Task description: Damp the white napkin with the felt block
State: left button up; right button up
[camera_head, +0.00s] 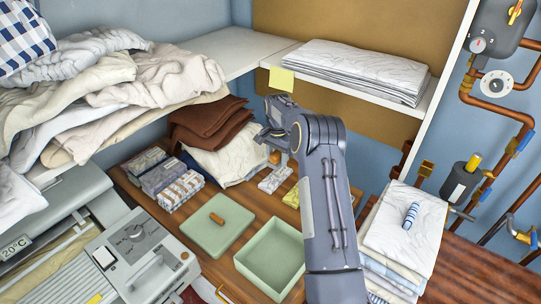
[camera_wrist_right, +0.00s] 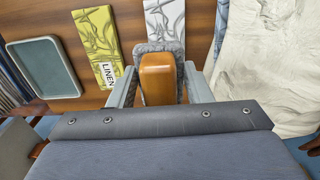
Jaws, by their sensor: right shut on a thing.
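The felt block (camera_wrist_right: 160,76) has an orange-brown wooden handle and a grey fuzzy felt base. My right gripper (camera_wrist_right: 161,88) is shut on its handle. In the head view the right gripper (camera_head: 274,150) is over the back of the wooden counter, beside a rumpled white cloth (camera_head: 236,162). That cloth, which looks like the white napkin, also shows at the right of the wrist view (camera_wrist_right: 268,70), apart from the block. The block's felt face is hidden. My left gripper is in neither view.
An open green tray (camera_head: 270,258) and a green lid with a brown knob (camera_head: 213,226) lie on the counter. Several packets (camera_head: 166,176), a yellow packet (camera_wrist_right: 97,50) and brown cloths (camera_head: 207,125) lie around. Folded linen (camera_head: 404,224) is stacked at right; the ironer (camera_head: 130,255) is at left.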

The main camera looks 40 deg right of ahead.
aim_at(275, 178)
jog(key=shift+w+f, duration=0.45)
jog(key=shift+w, duration=0.1)
jog(key=shift+f+b, duration=1.75)
jog(key=shift+f, duration=1.2)
jog(key=shift+f+b, duration=0.4)
jog(key=shift+f, duration=0.15)
jog(key=shift+r+p, duration=2.1)
jog(key=shift+r, duration=1.5)
jog(key=shift+f, duration=0.1)
